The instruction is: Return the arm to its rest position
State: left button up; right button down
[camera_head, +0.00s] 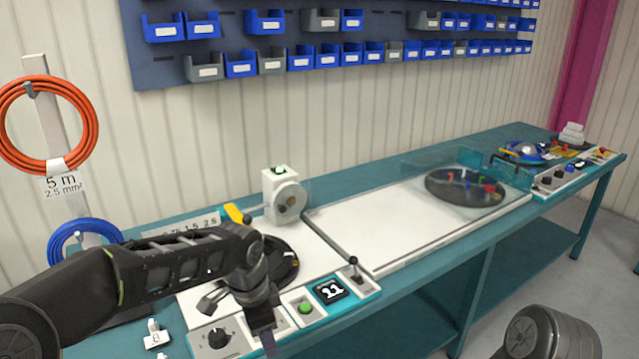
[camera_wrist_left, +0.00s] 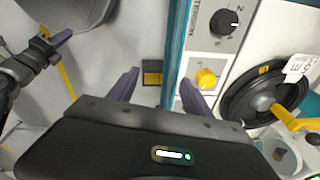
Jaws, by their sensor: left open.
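My left arm (camera_head: 170,265) comes in from the left in the head view and bends down over the front edge of the bench. Its left gripper (camera_head: 265,335) hangs low by the front control panel, partly hidden by the wrist. In the left wrist view the two fingers of the left gripper (camera_wrist_left: 158,90) are spread apart with nothing held between them.
The teal bench (camera_head: 400,290) runs to the back right. An orange cable coil (camera_head: 92,130) and blue coil (camera_head: 117,232) hang left. The white bench middle (camera_head: 375,225) is clear.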

pick_arm(q)
jog(key=s+d+f+n+t+h, duration=0.1)
jog(key=s+d+f+n+h, duration=0.25)
jog(key=f, duration=0.55)
jog(key=s+d+f+n+t+h, duration=0.1)
jog(key=s+d+f+n, duration=0.1)
jog(key=d+f+n, duration=0.5)
jog(key=s+a+f+n+g, duration=0.1)
jog(key=s+a+f+n, duration=0.1)
jog(key=s+f, duration=0.6)
jog(key=s+a+f+n+g+y, duration=0.1)
jog(key=s+a+f+n+g, duration=0.1)
jog(key=s+a+f, duration=0.3)
jog(key=s+f, duration=0.3)
jog(key=s, duration=0.4)
jog(key=shift+s+f+n, duration=0.25)
jog(key=shift+s+n, duration=0.1)
jog(key=shift+s, duration=0.05)
